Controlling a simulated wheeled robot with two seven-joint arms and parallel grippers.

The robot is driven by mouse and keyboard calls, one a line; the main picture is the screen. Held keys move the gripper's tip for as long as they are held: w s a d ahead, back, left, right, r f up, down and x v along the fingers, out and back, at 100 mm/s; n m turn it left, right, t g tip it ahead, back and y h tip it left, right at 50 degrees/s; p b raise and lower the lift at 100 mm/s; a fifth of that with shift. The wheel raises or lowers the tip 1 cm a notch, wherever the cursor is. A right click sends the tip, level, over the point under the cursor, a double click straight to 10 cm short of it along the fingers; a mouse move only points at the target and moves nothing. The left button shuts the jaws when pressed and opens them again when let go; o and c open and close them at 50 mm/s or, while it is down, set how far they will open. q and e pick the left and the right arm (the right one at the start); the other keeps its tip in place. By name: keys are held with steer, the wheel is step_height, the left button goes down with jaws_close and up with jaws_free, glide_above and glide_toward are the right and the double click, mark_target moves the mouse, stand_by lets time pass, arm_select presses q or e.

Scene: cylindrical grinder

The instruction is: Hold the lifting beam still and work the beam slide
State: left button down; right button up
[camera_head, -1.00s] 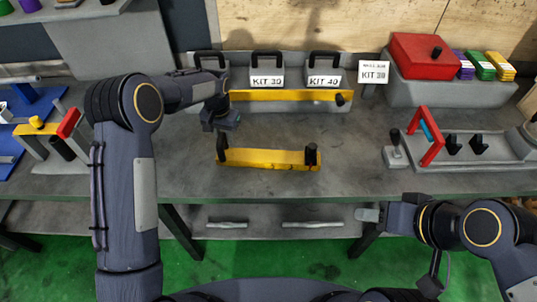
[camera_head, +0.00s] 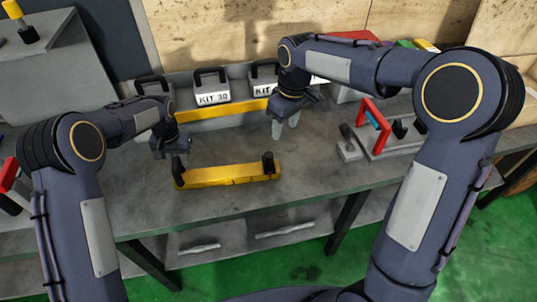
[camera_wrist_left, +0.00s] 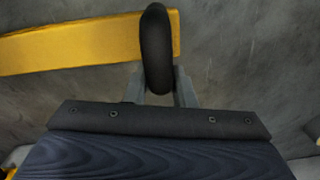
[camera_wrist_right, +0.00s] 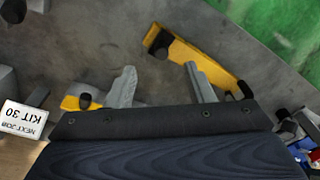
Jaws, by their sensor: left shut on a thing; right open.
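The yellow lifting beam (camera_head: 225,176) lies on the grey table, with an upright black handle at its left end and a black knob (camera_head: 269,164) at its right end. It also shows in the right wrist view (camera_wrist_right: 195,60). My left gripper (camera_wrist_left: 158,80) is shut on the black handle (camera_wrist_left: 156,45) at the beam's left end. In the head view, the left fingertips are hard to make out. My right gripper (camera_head: 284,128) is open and empty above the table, behind and right of the beam's right end. I cannot tell which part is the beam slide.
Behind the beam stands a rack with a yellow front bar (camera_head: 220,110) and black-handled kits, one labelled KIT 30 (camera_head: 212,98). A grey fixture with a red handle (camera_head: 373,111) stands to the right. Bare table lies between the beam and that fixture.

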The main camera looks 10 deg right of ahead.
mark_target(269, 154)
steer(key=shift+n+g+h, duration=0.4)
steer(key=shift+n+h, duration=0.1)
steer(key=shift+n, duration=0.3)
steer(key=w+a+f, duration=0.1)
steer(key=f, duration=0.4)
steer(key=w+a+f, duration=0.1)
steer(key=w+f, duration=0.1)
steer(key=f, duration=0.4)
steer(key=w+a+f, duration=0.1)
steer(key=f, duration=0.4)
steer(key=shift+w+a+f, duration=0.15)
steer(key=shift+w+f, duration=0.05)
steer(key=shift+f, duration=0.05)
steer(key=shift+c, duration=0.2)
jaws_close()
